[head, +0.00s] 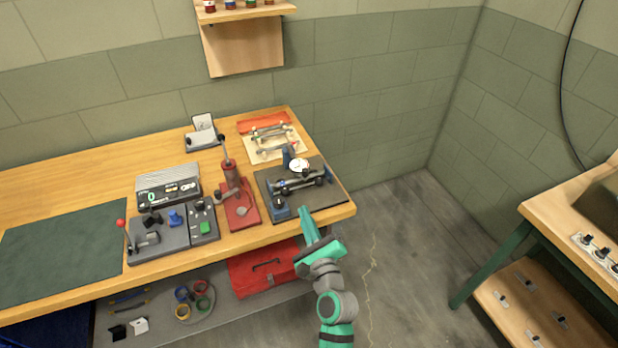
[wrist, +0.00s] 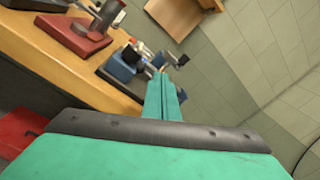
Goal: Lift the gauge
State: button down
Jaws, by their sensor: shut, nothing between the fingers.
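The gauge, a round white dial (head: 298,165), stands above a dark fixture at the right end of the workbench. The fixture sits on a dark grey plate (head: 333,196) and has blue blocks and a dark bar under the dial. My gripper (head: 305,212) is shut and empty, just off the front edge of the plate and apart from the gauge. In the wrist view my gripper's fingers (wrist: 160,84) are together and point toward the plate's fixture. A blue block (wrist: 121,66) shows left of the fingertips; the dial face cannot be made out there.
A red-based press (head: 240,212) stands left of the plate. Beyond the plate lies a pale tray (head: 268,153) with small parts. A control box (head: 168,188) and a lever panel are farther left. A red toolbox (head: 262,268) is below the bench. Floor to the right is clear.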

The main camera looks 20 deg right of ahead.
jog(key=s+a+f+n+g, duration=0.1)
jog(key=s+a+f+n, duration=0.3)
jog(key=s, duration=0.3)
jog(key=s+a+f+n+g, duration=0.1)
jog(key=s+a+f+n, duration=0.1)
jog(key=s+f+n, duration=0.4)
jog(key=s+a+f+n+g, duration=0.1)
jog(key=s+a+f+n, duration=0.2)
jog(key=s, duration=0.4)
jog(key=s+a+r+n, duration=0.2)
jog(key=s+a+n, duration=0.1)
jog(key=s+n, duration=0.2)
jog(key=s+a+r+n, duration=0.2)
jog(key=s+a+n, duration=0.1)
jog(key=s+n, duration=0.3)
jog(key=s+a+r+n+y, duration=0.1)
jog(key=s+a+n, duration=0.3)
jog(key=s, duration=0.4)
jog(key=shift+s+r+n, duration=0.25)
jog(key=shift+r+n, duration=0.5)
jog(key=shift+n, duration=0.15)
jog(key=shift+d, duration=0.1)
